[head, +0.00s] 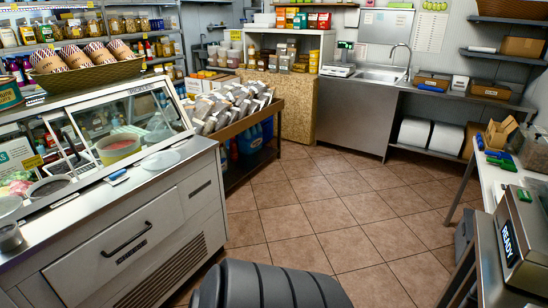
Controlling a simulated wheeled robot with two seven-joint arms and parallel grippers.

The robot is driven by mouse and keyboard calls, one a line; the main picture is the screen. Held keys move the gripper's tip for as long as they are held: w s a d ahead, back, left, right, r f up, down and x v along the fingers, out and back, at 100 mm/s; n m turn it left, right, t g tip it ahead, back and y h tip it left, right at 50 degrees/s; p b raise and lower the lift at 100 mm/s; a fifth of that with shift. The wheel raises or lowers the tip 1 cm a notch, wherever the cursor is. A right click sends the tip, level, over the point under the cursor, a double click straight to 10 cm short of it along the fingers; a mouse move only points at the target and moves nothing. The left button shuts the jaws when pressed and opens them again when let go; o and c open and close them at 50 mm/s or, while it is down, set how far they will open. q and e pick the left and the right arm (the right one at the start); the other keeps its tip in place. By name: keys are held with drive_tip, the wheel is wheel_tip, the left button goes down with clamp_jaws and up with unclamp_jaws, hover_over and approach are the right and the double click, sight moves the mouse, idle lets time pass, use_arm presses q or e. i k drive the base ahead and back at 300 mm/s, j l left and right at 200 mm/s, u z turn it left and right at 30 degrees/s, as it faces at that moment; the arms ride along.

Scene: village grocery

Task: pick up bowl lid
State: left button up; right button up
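A flat, pale grey disc that looks like a bowl lid (160,160) lies on the steel counter top, to the right of the glass display case. A second pale round piece (8,204) sits at the far left of the counter; I cannot tell if it is a lid too. Neither of my grippers is in view.
The steel counter (100,210) has a drawer with a black handle. A small metal cup (10,237) stands at its left end. A rack of packets (225,105) stands behind it. Tiled floor (320,215) is open in the middle. A table with a "READY" device (515,240) is at right.

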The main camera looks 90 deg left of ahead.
sight(161, 160)
drive_tip(key=u, duration=4.35)
